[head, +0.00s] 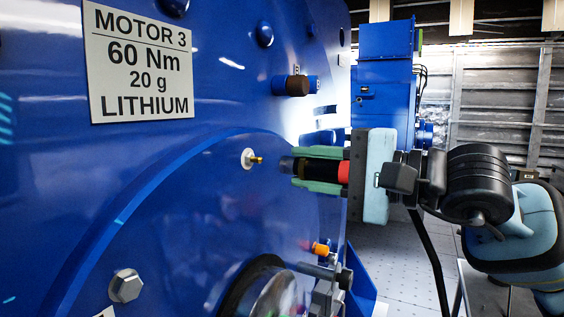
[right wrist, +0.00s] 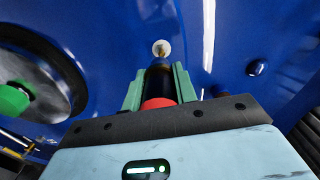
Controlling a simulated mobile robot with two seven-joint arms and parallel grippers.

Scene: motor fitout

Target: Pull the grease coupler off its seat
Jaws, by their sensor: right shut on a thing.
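My right gripper (head: 298,168) comes in from the right with its green fingers shut on a black cylinder with a red band, which I take for the grease coupler (head: 322,168). Its greyish front end points left at a small brass fitting (head: 257,160) on a white disc on the blue motor face. In the head view a gap shows between the coupler's front end and the fitting. In the right wrist view the coupler (right wrist: 160,82) lies between the fingers (right wrist: 159,80), with the brass fitting (right wrist: 161,50) just beyond it. My left gripper is not in view.
A label (head: 140,65) reads MOTOR 3, 60 Nm, 20 g, LITHIUM. A brown-and-blue cylindrical part (head: 297,85) sticks out above the gripper. A hex bolt (head: 126,286) and an orange-capped part (head: 320,248) are lower down. Open floor (head: 395,262) lies to the right.

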